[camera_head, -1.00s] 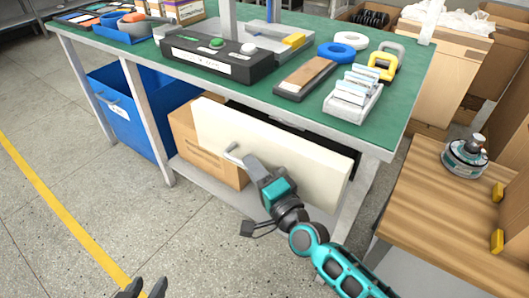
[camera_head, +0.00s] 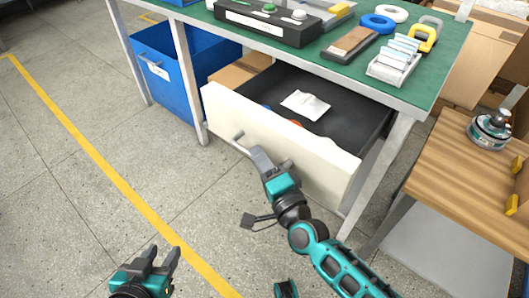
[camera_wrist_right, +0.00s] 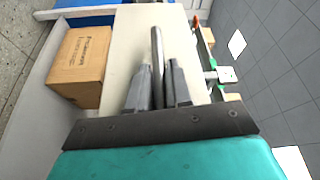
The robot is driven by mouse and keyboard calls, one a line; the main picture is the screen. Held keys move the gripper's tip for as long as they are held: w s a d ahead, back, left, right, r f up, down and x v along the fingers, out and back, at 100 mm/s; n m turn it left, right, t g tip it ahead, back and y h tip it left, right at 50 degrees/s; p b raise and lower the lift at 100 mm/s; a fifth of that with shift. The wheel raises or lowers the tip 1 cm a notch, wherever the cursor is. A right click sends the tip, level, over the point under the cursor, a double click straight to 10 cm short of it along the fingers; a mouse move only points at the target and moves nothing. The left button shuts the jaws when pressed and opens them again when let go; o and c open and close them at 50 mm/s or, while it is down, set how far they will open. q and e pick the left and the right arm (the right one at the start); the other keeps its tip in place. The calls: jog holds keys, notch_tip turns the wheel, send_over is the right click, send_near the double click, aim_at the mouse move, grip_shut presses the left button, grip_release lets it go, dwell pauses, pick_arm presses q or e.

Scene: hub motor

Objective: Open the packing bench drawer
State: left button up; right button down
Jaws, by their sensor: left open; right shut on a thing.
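The packing bench drawer (camera_head: 300,151) has a cream front and a dark inside, and it stands pulled out from under the green-topped bench (camera_head: 335,60). A white packet (camera_head: 306,104) and small red and blue items lie in it. My right gripper (camera_head: 254,152) is shut on the drawer's bar handle (camera_head: 238,136). In the right wrist view the handle (camera_wrist_right: 157,50) runs between the two fingers (camera_wrist_right: 158,88). My left gripper (camera_head: 163,256) is open and empty above the floor at the bottom left, apart from the drawer.
A blue bin (camera_head: 170,75) and a cardboard box (camera_head: 240,72) stand under the bench, left of the drawer. A wooden side table (camera_head: 455,172) with a motor-like part (camera_head: 490,130) stands at the right. The floor at the left is clear.

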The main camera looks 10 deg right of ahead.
pick_arm(q)
jog(key=shift+s+a+r, duration=0.25)
jog(key=shift+r, duration=0.05)
pick_arm(e)
jog(key=shift+s+a, duration=0.9)
jog(key=shift+a, duration=0.2)
pick_arm(q)
jog(key=shift+d, duration=0.1)
pick_arm(e)
jog(key=c, duration=1.1)
grip_release()
jog(key=shift+s, duration=0.1)
